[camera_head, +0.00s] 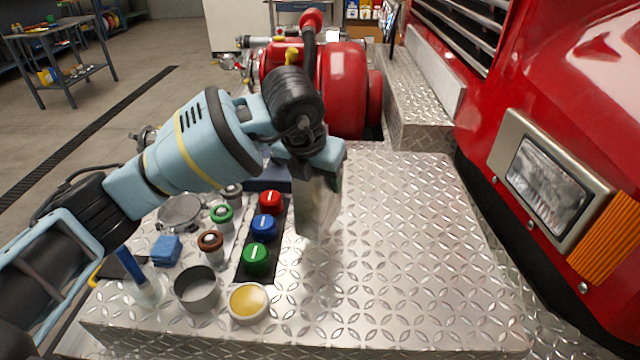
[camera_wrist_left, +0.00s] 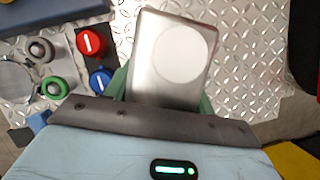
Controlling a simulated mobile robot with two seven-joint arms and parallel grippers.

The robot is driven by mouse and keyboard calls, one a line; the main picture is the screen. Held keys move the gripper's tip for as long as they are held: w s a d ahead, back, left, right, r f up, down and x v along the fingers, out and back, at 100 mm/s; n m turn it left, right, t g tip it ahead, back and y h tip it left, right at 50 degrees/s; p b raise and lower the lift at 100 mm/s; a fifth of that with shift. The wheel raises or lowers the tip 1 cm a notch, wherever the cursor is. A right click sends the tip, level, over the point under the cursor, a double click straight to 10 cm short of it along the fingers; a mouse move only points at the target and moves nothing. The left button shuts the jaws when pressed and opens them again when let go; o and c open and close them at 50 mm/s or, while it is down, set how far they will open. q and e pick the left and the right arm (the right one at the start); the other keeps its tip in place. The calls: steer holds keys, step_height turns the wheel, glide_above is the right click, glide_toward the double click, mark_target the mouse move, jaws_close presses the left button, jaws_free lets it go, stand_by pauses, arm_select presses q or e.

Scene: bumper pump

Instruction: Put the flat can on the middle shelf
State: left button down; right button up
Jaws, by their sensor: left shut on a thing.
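The flat can (camera_head: 317,208) is a silvery, flat-sided metal container. In the head view it hangs below my left gripper (camera_head: 315,165), above the diamond-plate deck. In the left wrist view the can (camera_wrist_left: 155,85) shows a rectangular face with a pale round patch, between the greenish fingers of my left gripper (camera_wrist_left: 163,95), which is shut on it. Whether its lower end touches the deck is hard to tell. My right gripper is in neither view. I cannot tell which thing is the middle shelf; a shelf with bottles (camera_head: 364,14) is partly visible at the far back.
Red, blue and green knobs (camera_head: 264,228) stand on a black strip beside the can. The deck (camera_head: 410,260) is bare to the right, bounded by the red truck (camera_head: 590,90).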

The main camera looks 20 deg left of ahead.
arm_select(q)
steer(key=shift+w+r, duration=0.15)
steer(key=shift+w, duration=0.65)
steer(key=shift+s+x, duration=0.15)
steer(key=shift+x, duration=0.75)
steer(key=shift+s+x, duration=0.15)
steer(key=shift+x, duration=0.75)
steer(key=shift+a+f, duration=0.15)
steer(key=shift+f, duration=0.15)
steer(key=c, duration=0.5)
jaws_free()
steer(key=shift+s+f, duration=0.1)
